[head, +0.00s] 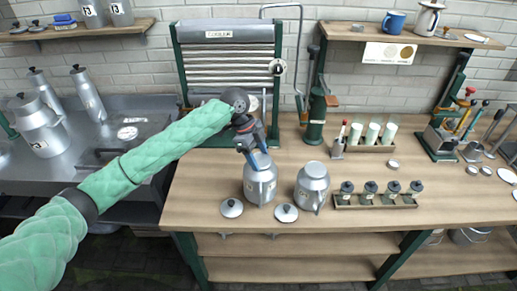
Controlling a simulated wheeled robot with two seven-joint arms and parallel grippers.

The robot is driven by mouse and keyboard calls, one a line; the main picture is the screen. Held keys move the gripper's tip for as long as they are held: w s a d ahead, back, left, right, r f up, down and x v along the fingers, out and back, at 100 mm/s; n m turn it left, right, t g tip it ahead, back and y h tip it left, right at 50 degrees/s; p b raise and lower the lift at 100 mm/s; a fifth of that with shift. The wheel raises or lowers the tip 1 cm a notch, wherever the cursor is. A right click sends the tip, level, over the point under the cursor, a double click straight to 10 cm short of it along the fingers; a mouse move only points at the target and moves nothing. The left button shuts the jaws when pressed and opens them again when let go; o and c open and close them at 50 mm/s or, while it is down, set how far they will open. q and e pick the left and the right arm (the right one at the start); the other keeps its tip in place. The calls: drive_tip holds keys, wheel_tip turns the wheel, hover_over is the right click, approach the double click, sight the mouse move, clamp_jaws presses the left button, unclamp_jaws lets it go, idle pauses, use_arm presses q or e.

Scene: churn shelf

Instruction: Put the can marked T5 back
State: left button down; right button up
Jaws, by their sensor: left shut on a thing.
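My left gripper (258,149) reaches across from the left and points down at the top of a grey metal can (260,184) on the wooden bench. It is shut at the can's neck, and its fingers hide part of the rim. The can is upright and looks to be on or just above the bench. It bears a small pale mark, too small to read. A second grey can (312,188) stands to its right, apart from it. I cannot make out T5 on any can. My right gripper is not in view.
Two loose lids (231,208) (286,213) lie in front of the cans. A tray of dark-topped jars (376,201) stands at right, with a rack of white-filled glasses (371,148) behind. A left wall shelf (72,30) holds two cans marked like 73. A slatted cooler (228,68) stands behind.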

use_arm(q)
drive_tip(key=shift+f, duration=0.3)
drive_tip(key=shift+f+p, duration=0.75)
drive_tip(key=shift+f, duration=0.65)
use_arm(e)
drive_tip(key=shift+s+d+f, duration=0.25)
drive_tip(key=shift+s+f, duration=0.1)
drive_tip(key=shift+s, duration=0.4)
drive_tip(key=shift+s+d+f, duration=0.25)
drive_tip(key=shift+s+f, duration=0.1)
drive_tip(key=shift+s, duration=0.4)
use_arm(q)
drive_tip(key=shift+c, duration=2)
unclamp_jaws()
drive_tip(key=shift+s+f, duration=0.1)
drive_tip(key=shift+f, duration=0.1)
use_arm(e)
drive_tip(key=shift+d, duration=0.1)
use_arm(q)
drive_tip(key=shift+r, duration=0.15)
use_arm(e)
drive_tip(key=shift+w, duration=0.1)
